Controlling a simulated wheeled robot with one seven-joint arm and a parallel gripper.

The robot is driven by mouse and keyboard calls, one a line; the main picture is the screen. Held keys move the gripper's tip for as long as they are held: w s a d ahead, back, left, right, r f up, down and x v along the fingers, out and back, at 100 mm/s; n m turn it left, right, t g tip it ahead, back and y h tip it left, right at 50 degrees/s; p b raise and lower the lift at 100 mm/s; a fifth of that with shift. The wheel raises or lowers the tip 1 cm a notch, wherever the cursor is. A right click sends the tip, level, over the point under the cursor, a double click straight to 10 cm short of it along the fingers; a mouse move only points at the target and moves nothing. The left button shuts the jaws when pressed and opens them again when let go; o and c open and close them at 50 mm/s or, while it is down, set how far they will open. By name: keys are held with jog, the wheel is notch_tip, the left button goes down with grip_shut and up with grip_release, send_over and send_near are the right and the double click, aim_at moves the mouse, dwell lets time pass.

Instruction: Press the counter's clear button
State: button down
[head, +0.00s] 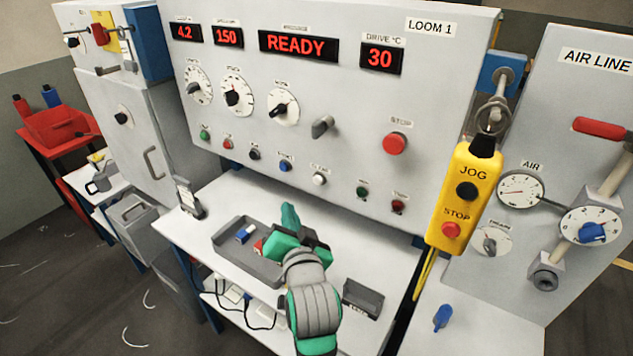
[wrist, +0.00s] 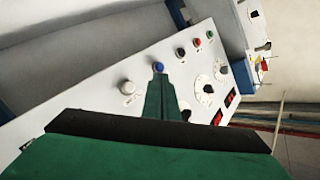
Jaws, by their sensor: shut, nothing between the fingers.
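A row of small push buttons runs along the lower edge of the grey LOOM 1 panel (head: 340,150). It holds a white button (head: 319,179), a blue button (head: 285,165), and black, red and green ones to the left. Their labels are too small to read, so I cannot tell which is the clear button. In the wrist view the white button (wrist: 128,88) and blue button (wrist: 158,67) show just beyond my fingers. My gripper (head: 289,214) is shut and empty, below and in front of the panel. In the wrist view its fingertips (wrist: 160,82) overlap the picture just below the blue button; contact is not visible.
A dark tray (head: 232,262) with small items and a small dark box (head: 362,298) sit on the white table under the panel. A yellow JOG/STOP pendant (head: 465,195) hangs at the panel's right. A red stop button (head: 394,144) and knobs are higher on the panel.

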jog(key=w+d, duration=0.5)
jog(key=w, duration=0.2)
dwell(0.6)
jog(key=shift+w+d, duration=0.2)
dwell(1.9)
jog(key=shift+w+d, duration=0.1)
jog(key=shift+w, duration=0.1)
jog(key=shift+w+d, duration=0.3)
jog(key=shift+w, duration=0.05)
dwell(1.0)
dwell(0.3)
jog(key=shift+s+a, duration=0.5)
jog(key=shift+s, duration=0.2)
jog(key=shift+s+a, duration=0.75)
jog(key=shift+s, duration=0.3)
jog(key=shift+s+a, duration=0.75)
jog(key=shift+s, duration=0.25)
